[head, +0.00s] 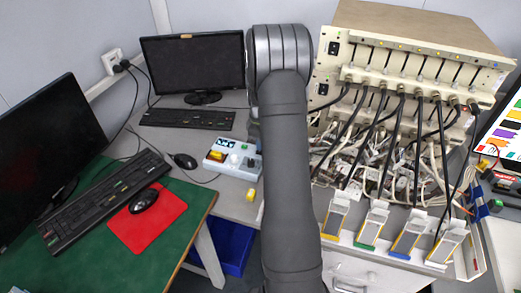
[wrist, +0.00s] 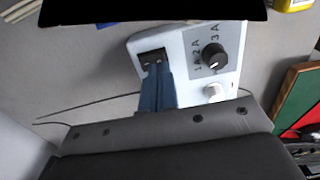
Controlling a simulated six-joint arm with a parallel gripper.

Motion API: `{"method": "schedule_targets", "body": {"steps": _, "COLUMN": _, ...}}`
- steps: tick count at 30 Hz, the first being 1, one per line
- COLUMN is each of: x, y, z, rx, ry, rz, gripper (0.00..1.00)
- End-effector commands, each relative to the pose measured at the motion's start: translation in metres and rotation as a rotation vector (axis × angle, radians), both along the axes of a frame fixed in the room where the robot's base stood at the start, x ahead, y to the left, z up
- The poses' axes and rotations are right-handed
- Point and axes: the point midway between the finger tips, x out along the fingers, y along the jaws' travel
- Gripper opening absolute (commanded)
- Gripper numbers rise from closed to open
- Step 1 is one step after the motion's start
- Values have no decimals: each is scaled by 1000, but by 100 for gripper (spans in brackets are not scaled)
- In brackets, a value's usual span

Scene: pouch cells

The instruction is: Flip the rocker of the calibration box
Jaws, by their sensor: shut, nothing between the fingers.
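The calibration box (head: 222,157) is a small white box with a grey-blue top, on the grey desk left of my arm in the head view. In the wrist view the box (wrist: 180,42) shows a black rocker (wrist: 149,56), a black knob (wrist: 214,56) with current markings, and a pale round button or post (wrist: 214,92). My gripper (wrist: 155,67) is shut and empty, its blue fingers together with their tips at the rocker. I cannot tell whether they touch it. The tips cover part of the rocker, so its tilt is unclear. My arm hides the gripper in the head view.
A cabled rack (head: 415,60) and several pouch-cell holders (head: 375,220) stand right of my arm. A thin cable runs by the box. A green desk (head: 90,235) is at left.

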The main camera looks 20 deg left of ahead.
Motion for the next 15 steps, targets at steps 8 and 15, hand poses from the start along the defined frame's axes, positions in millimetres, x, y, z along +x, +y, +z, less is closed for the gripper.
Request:
{"method": "schedule_targets", "body": {"steps": 8, "x": 0, "y": 0, "z": -4, "rx": 0, "ry": 0, "rz": 0, "gripper": 0}}
{"method": "schedule_targets", "body": {"steps": 15, "x": 0, "y": 0, "z": -8, "rx": 0, "ry": 0, "rz": 0, "gripper": 0}}
